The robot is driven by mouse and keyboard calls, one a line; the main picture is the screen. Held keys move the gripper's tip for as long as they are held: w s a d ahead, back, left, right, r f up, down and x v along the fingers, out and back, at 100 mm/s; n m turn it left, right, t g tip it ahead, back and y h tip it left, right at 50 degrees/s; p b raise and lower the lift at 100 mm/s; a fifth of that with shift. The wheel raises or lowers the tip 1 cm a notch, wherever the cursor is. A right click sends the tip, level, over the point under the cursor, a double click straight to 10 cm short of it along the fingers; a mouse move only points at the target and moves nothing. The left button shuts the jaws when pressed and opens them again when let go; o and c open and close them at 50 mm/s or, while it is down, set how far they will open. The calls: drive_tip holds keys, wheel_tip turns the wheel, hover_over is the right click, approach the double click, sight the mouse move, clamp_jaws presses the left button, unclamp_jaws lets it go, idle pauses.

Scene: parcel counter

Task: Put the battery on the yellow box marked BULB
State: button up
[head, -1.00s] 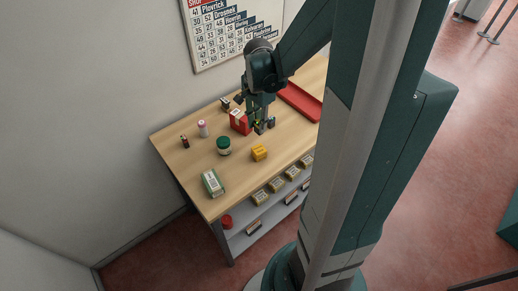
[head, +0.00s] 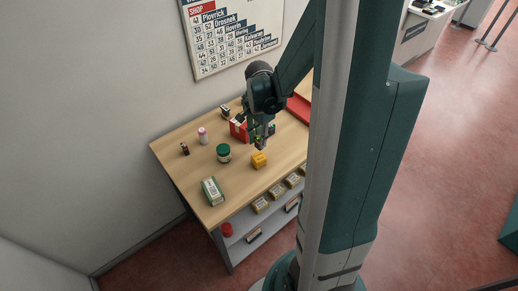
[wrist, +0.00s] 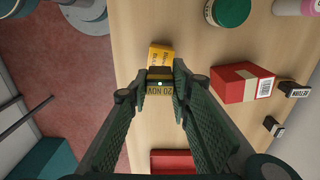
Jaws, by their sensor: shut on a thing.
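The battery (wrist: 160,88), a small dark block with an orange-brown lettered face, is held between the fingertips of my gripper (wrist: 160,80) in the wrist view. My gripper (head: 263,141) is shut on it above the counter in the head view. The yellow box (head: 259,160) sits on the counter just in front of and below the fingertips. In the wrist view the yellow box (wrist: 160,53) shows just beyond the battery, which hides part of it. Its lettering is too small to read surely. I cannot tell whether battery and box touch.
A red carton (head: 238,130) stands close behind my gripper. A green-lidded jar (head: 223,153) is left of the yellow box. A white-and-pink bottle (head: 203,136), a small dark item (head: 185,148) and a pale green box (head: 213,191) stand farther left. A red tray (head: 299,107) lies at right.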

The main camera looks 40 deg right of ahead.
sight(259, 149)
drive_tip(key=shift+f, duration=0.7)
drive_tip(key=shift+f, duration=0.1)
drive_tip(key=shift+f, duration=2)
drive_tip(key=shift+f, duration=0.15)
drive_tip(key=o, duration=0.9)
drive_tip(key=shift+r, duration=0.2)
drive_tip(key=shift+r, duration=6)
